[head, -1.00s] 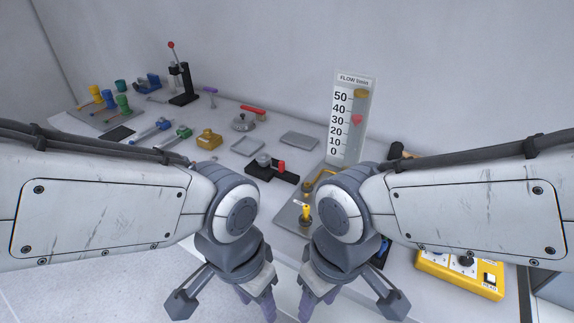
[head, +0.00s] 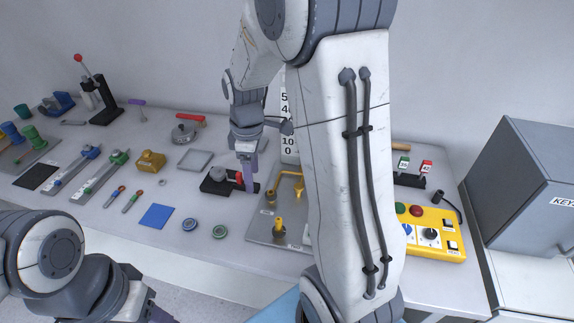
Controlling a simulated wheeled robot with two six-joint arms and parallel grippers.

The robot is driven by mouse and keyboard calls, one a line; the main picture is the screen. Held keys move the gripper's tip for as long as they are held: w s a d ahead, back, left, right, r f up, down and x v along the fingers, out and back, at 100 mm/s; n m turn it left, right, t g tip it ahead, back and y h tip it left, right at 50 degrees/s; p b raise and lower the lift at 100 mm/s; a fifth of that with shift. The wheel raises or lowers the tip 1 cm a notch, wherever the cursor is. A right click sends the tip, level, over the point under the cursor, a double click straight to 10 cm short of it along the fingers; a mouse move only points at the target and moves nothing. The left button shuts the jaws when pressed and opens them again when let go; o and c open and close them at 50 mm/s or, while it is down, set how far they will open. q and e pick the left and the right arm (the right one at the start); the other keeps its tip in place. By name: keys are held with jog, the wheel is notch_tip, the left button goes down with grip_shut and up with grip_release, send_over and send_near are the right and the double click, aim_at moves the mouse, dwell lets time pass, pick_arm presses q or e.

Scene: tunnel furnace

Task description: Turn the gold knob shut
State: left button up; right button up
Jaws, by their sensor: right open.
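A grey plate (head: 258,233) right of centre carries a yellow pipe (head: 289,175). A small gold round knob (head: 271,196) stands on the plate's left part, and a yellow upright fitting (head: 279,227) stands nearer the front. My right gripper (head: 248,182) points down with open jaws, just left of and behind the gold knob, in front of the black block with the red part. It appears empty and apart from the knob. My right forearm hides the plate's right side. My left gripper (head: 148,308) is at the bottom left, mostly cut off by the frame edge.
The FLOW scale (head: 287,125) is mostly hidden behind my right arm. A black block with a red part (head: 215,185) stands beside the gripper. A yellow control box (head: 437,240) is at the right. Two round discs and a blue square (head: 156,216) lie in front.

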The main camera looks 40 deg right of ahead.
jog(key=d+f+n+p, duration=0.1)
jog(key=d+f, duration=0.1)
jog(key=d, duration=1.3)
jog(key=f, duration=0.3)
jog(key=f+p, duration=0.1)
jog(key=f, duration=0.3)
jog(key=f+p, duration=0.1)
jog(key=f, duration=0.2)
jog(key=shift+w+f, duration=0.25)
jog(key=shift+f, duration=0.1)
jog(key=shift+c, duration=0.3)
grip_shut()
